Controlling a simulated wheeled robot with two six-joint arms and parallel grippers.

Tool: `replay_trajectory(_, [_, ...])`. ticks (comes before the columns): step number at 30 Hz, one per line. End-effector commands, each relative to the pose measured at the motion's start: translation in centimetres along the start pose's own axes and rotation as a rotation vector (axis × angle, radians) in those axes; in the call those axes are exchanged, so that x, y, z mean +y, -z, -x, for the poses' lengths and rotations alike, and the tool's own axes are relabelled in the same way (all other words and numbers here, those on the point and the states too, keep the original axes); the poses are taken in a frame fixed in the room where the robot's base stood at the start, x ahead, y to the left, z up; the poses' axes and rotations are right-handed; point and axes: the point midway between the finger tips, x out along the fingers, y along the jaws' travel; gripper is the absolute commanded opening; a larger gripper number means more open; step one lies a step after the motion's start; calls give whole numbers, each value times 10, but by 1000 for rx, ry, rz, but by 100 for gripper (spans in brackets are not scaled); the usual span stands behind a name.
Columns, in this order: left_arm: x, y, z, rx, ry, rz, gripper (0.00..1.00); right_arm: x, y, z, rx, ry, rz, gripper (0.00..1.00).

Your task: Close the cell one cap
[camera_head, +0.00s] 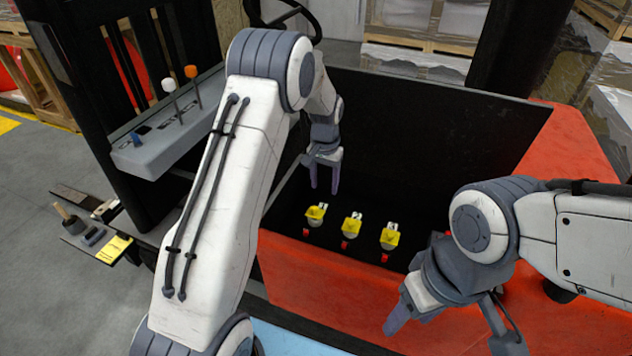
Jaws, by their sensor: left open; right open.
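Three yellow caps sit in a row in the dark battery bay of the red truck: a left one (316,211), a middle one (352,226) and a right one (390,238). Each has a small white part by it and appears tilted up; their exact angle is too small to tell. No number shows which is cell one. My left gripper (323,180) is open and empty, pointing down above and behind the left cap, apart from it. My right gripper (452,336) is open and empty over the red body at the front right, away from the caps.
Small red pieces (344,244) sit in front of the caps. The red truck body (330,300) borders the bay, and a dark raised panel (430,130) stands behind it. A grey lever console (170,125) and a steering wheel (285,15) are at the left and back.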

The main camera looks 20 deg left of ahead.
Motion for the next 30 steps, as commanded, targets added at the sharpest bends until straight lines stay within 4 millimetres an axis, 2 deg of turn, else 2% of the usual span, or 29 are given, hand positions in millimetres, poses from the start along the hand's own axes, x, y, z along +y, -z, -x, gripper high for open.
replay_trajectory(1, [-15, 5, 2, -6, 2, 22, 59, -1, 1, 16, 0, 0, 0, 59])
replay_trajectory(6, [-35, 12, -10, -7, 5, 49, 59, -2, 1, 23, -1, 0, 0, 59])
replay_trajectory(11, [-35, 12, -29, -10, 4, 49, 59, -2, 1, 29, -1, 0, -1, 59])
replay_trajectory(21, [-34, 11, -91, -9, 4, 48, 59, -4, 2, 50, -1, 0, 1, 59])
replay_trajectory(26, [-35, 12, -108, -7, 5, 48, 59, -4, 3, 55, -1, 0, 2, 59])
replay_trajectory(30, [-35, 12, -114, -6, 5, 48, 59, -4, 3, 56, -1, 0, 3, 59])
